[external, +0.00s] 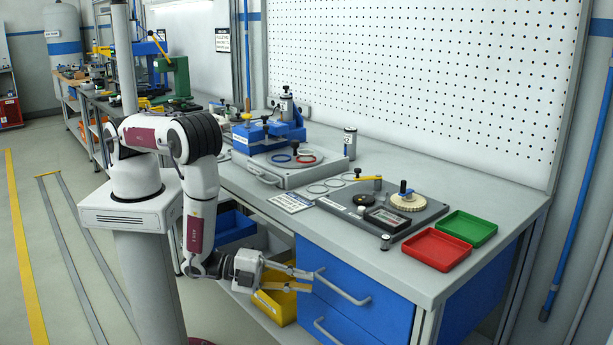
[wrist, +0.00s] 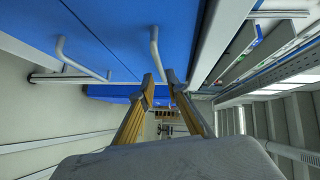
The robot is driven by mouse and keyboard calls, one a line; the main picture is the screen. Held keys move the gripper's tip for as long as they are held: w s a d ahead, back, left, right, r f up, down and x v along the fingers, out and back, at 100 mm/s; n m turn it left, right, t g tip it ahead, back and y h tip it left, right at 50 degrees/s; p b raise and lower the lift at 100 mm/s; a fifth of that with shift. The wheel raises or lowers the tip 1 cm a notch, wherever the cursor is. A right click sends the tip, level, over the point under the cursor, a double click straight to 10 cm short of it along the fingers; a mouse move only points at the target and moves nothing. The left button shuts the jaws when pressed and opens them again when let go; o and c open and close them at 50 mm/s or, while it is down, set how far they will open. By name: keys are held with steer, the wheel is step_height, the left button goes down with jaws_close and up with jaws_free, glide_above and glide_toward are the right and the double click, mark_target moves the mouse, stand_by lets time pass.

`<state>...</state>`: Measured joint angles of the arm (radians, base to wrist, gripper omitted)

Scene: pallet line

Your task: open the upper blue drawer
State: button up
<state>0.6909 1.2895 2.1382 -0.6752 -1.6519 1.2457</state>
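The upper blue drawer (external: 372,293) is in the bench front and looks shut. Its grey bar handle (external: 343,288) sticks out from the front; in the wrist view the handle (wrist: 155,52) runs down toward the fingertips. My gripper (external: 310,281) is open at the left end of this handle. In the wrist view my gripper (wrist: 160,80) has its two yellowish fingers apart, with the handle's near end between the tips in the picture. I cannot tell whether the fingers touch the handle.
The lower blue drawer's handle (external: 328,330) sits just below. A yellow bin (external: 277,305) stands under the bench behind my gripper, with a blue bin (external: 234,228) farther left. The benchtop (external: 290,222) overhangs the drawers and carries fixtures, a red tray (external: 437,249) and a green tray (external: 467,228).

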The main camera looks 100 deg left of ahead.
mark_target(333, 286)
steer(key=shift+w, duration=0.1)
steer(key=shift+w+f, duration=0.2)
steer(key=shift+w, duration=1.05)
steer(key=shift+w+f, duration=0.15)
steer(key=shift+w, duration=1.1)
steer(key=shift+w+f, duration=0.2)
steer(key=shift+w, duration=1.05)
jaws_close()
